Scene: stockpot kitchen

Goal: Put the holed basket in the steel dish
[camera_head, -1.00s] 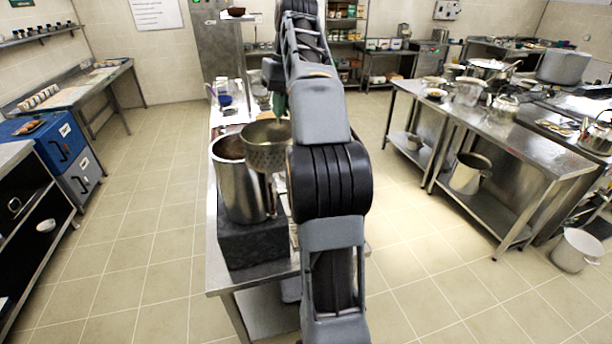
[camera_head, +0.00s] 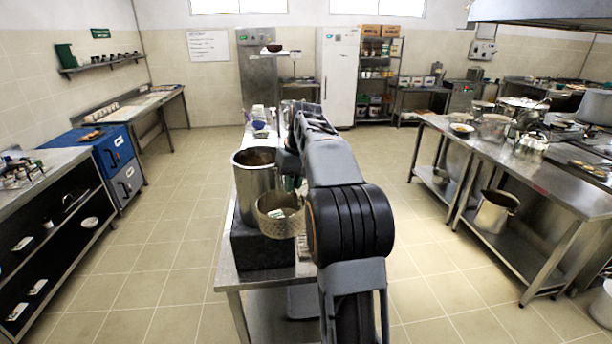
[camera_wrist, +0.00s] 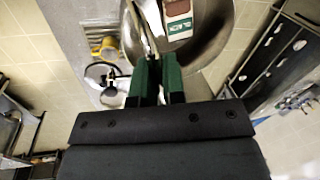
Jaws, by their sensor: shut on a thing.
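The holed basket (camera_head: 268,226), a round perforated metal vessel, hangs beside the tall steel pot in the head view, lower than the pot's rim. My gripper's green fingers (camera_wrist: 155,82) are shut in the wrist view on a thin edge, taken as the basket's wall. The head view mostly hides my gripper behind my arm. A round steel surface (camera_wrist: 222,62) with a red, white and green item on it lies beyond the fingers; I cannot tell whether it is the steel dish or the basket. The dish is not clear in the head view.
The tall steel pot (camera_head: 254,186) stands on a dark block (camera_head: 262,250) on the narrow steel table (camera_head: 228,278), close left of the basket. A blue cup (camera_head: 260,130) and other items stand farther back. Open tiled floor (camera_head: 170,265) lies left of the table.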

